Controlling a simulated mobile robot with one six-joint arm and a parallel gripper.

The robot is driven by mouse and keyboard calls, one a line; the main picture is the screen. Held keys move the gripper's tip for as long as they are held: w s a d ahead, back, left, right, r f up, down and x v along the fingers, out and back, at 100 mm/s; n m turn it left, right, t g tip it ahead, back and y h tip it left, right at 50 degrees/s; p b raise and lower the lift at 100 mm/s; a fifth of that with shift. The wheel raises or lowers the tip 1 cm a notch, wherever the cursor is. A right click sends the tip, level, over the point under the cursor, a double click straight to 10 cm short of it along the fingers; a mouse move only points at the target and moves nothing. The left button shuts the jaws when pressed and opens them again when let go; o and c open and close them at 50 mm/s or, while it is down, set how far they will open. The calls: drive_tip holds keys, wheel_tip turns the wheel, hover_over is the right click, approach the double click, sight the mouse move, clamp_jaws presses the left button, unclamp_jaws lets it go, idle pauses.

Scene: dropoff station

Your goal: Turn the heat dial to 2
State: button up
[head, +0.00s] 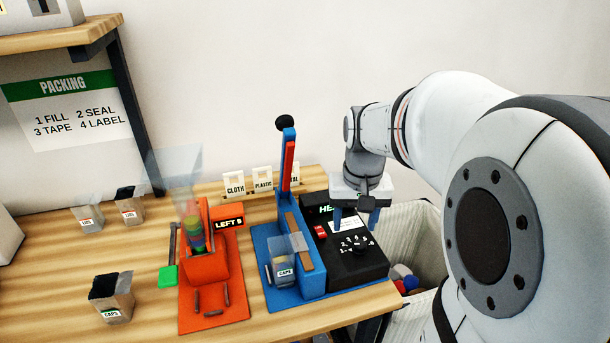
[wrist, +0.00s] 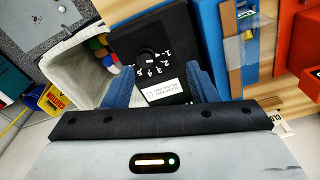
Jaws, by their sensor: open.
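The heat dial (head: 360,247) is a small dark knob with white numbers around it on top of a black box (head: 360,269). In the wrist view the dial (wrist: 146,57) shows ahead of my fingers, left of the middle. I cannot tell which number it points to. My gripper (head: 355,225) has two blue fingers and hangs over the back of the box. It is open and empty, apart from the dial. In the wrist view my gripper (wrist: 163,76) frames a white text label (wrist: 164,92) on the box. My gripper partly hides the box's heading.
A blue sealer stand (head: 278,290) with an upright lever stands directly left of the box. An orange station (head: 212,309) is farther left. A white bin (head: 424,245) with coloured items stands right of the table. Sorting cards (head: 235,185) stand behind.

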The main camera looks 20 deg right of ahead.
sight(360, 244)
drive_tip(key=shift+m+g, duration=0.4)
drive_tip(key=shift+m, duration=0.1)
drive_tip(key=w+d+f, duration=0.2)
drive_tip(key=d, duration=0.1)
drive_tip(key=shift+w+d+f+b, duration=0.3)
drive_tip(key=shift+w+b, duration=0.05)
drive_tip(key=shift+b, duration=0.05)
wheel_tip(360, 244, down, 8)
drive_tip(key=shift+r, duration=0.25)
drive_tip(key=c, duration=1)
